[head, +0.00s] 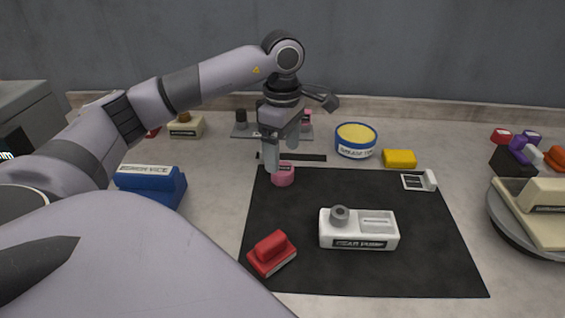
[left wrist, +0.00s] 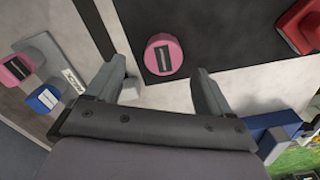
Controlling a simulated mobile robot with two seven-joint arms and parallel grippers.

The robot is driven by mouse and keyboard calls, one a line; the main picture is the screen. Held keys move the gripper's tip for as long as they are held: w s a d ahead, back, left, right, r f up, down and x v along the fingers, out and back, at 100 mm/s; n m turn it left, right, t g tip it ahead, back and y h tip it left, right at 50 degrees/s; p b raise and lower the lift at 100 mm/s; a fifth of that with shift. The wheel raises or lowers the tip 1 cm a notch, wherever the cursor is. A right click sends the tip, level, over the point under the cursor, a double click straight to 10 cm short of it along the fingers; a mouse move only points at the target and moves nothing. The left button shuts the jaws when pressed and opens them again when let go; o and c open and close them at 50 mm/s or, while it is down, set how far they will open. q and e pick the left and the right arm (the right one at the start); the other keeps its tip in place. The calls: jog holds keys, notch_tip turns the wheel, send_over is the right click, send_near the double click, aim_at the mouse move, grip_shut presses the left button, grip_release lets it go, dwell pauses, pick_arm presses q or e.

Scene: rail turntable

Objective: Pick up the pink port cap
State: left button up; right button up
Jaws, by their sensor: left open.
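The pink port cap (head: 283,177) is a short round cap with a dark label. It stands near the far left corner of the black mat (head: 300,270). In the left wrist view the cap (left wrist: 163,54) lies just beyond the fingertips, roughly centred between them. My left gripper (head: 280,158) points down over the cap, and its fingers partly overlap it in the head view. The left gripper (left wrist: 166,80) is open and empty in the wrist view. Whether a finger touches the cap, I cannot tell. My right gripper is not in view.
A second pink cap (left wrist: 17,68) and a blue one (left wrist: 42,98) sit on a grey holder behind. A white gear-pump body (head: 358,232) and a red block (head: 271,254) stand on the mat. A blue vice (head: 150,184) is left; a yellow-topped tub (head: 356,141) is behind.

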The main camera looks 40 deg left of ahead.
pick_arm(q)
jog(key=f, duration=0.4)
jog(key=shift+s+d, duration=0.15)
jog(key=shift+s, duration=0.05)
jog(key=c, duration=1.1)
jog(key=shift+r, duration=0.1)
notch_tip(320, 180, up, 11)
notch_tip(320, 180, up, 9)
jog(key=p, duration=0.5)
send_over(282, 168)
jog(key=shift+d+f, duration=0.1)
jog(key=shift+f, duration=0.1)
